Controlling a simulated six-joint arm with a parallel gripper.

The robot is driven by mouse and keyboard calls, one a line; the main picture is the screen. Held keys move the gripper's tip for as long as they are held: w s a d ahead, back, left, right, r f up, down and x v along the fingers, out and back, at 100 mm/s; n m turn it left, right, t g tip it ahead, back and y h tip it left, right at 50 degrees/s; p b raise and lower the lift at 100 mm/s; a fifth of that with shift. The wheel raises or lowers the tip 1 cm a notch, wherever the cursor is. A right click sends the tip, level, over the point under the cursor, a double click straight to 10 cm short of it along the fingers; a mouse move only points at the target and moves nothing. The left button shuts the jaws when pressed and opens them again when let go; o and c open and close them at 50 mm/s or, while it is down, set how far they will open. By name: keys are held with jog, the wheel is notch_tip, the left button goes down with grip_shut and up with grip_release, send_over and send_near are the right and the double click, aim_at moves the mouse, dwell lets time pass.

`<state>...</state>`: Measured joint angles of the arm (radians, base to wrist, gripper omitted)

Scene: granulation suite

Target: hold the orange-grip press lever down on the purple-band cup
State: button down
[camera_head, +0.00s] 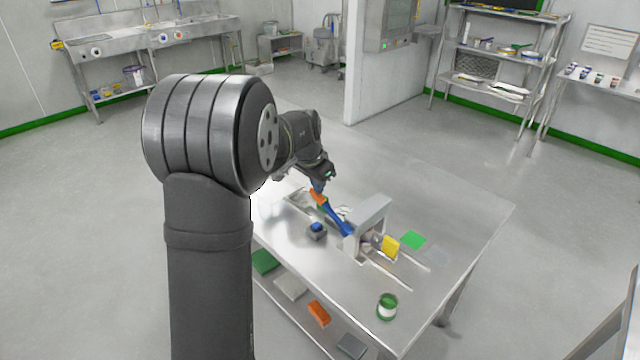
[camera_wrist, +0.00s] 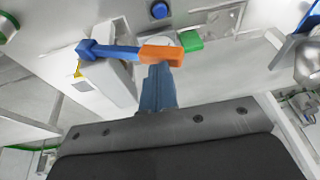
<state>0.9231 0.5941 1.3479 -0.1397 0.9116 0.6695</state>
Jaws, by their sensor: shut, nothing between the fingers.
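The press (camera_head: 372,212) is a grey frame on the steel table. Its blue lever (camera_head: 338,219) runs up-left in the picture to an orange grip (camera_head: 317,196). In the wrist view the orange grip (camera_wrist: 162,53) lies right at the tips of my gripper (camera_wrist: 158,70), with the blue lever (camera_wrist: 112,51) to its left. My gripper (camera_head: 319,184) is shut and empty, just above the grip; I cannot tell whether it touches. No purple band is visible; the frame may hide that cup. A green-banded cup (camera_head: 387,306) stands near the table's front corner.
A grey box with a blue button (camera_head: 317,228) stands left of the press. A yellow piece (camera_head: 391,246) is at the press's right side, with a green square (camera_head: 413,239) beyond. A green block (camera_wrist: 190,40) lies near the grip. The table's right side (camera_head: 468,215) is clear.

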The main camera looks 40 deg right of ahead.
jog(key=w+f+g, duration=0.4)
jog(key=f+g, duration=0.1)
jog(key=f, duration=0.3)
jog(key=shift+n+g, duration=0.3)
jog(key=shift+n, duration=0.1)
jog(key=shift+a+f, duration=0.2)
jog(key=shift+f, duration=0.15)
dwell(1.1)
jog(key=shift+s, duration=0.1)
dwell(1.1)
jog(key=d+v, duration=0.1)
jog(key=v, duration=1.3)
jog(key=shift+d+r, duration=0.2)
jog(key=shift+r, duration=0.3)
